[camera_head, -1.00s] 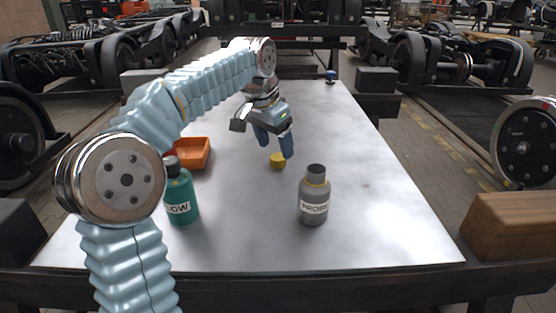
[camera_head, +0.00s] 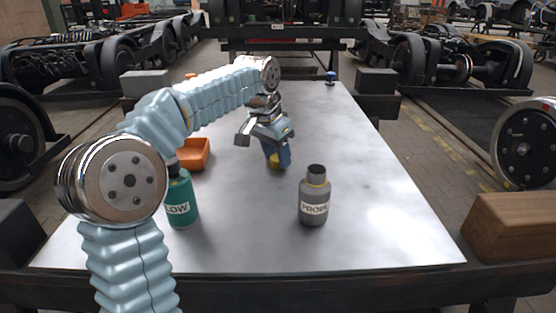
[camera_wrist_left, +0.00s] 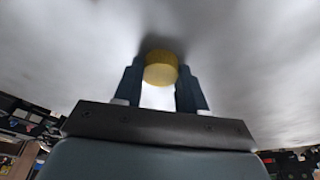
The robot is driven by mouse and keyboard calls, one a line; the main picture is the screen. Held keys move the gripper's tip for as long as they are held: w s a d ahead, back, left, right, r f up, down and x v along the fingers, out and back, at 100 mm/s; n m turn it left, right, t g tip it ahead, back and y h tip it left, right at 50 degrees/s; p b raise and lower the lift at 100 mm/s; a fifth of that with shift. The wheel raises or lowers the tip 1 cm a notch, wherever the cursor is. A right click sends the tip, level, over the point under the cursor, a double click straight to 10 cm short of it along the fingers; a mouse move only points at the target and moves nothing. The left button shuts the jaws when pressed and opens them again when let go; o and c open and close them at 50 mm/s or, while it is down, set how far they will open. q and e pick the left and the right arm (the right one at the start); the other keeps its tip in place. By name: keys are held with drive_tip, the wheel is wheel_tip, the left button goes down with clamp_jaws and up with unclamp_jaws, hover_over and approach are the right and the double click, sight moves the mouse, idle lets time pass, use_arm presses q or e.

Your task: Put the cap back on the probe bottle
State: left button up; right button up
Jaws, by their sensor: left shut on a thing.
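The probe bottle (camera_head: 314,197) is grey with a white PROBE label and a dark, uncapped neck. It stands upright on the metal table toward the front. The yellow cap (camera_head: 274,161) is at table level beyond the bottle and to its left, partly hidden by my left gripper (camera_head: 278,160). In the left wrist view the cap (camera_wrist_left: 161,68) is between the two blue fingers of my left gripper (camera_wrist_left: 161,80), which is shut on it. My right gripper is in neither view.
A green bottle (camera_head: 181,202) with a label ending in LOW stands at the left, partly behind my arm. An orange bin (camera_head: 195,155) sits behind it. A small blue-topped item (camera_head: 331,77) is at the far edge. The right half of the table (camera_head: 390,215) is clear.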

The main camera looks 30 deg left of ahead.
sight(277, 159)
use_arm(q)
drive_tip(key=shift+r, duration=0.55)
drive_tip(key=r, duration=0.3)
drive_tip(key=shift+s+d, duration=0.2)
drive_tip(key=s+d+r, duration=0.2)
drive_tip(key=s+r, duration=0.1)
drive_tip(key=s+d+r, duration=0.3)
drive_tip(key=s, duration=0.1)
drive_tip(key=s+d+r, duration=0.2)
drive_tip(key=s+r, duration=0.1)
drive_tip(key=s, duration=0.1)
drive_tip(key=shift+d, duration=0.35)
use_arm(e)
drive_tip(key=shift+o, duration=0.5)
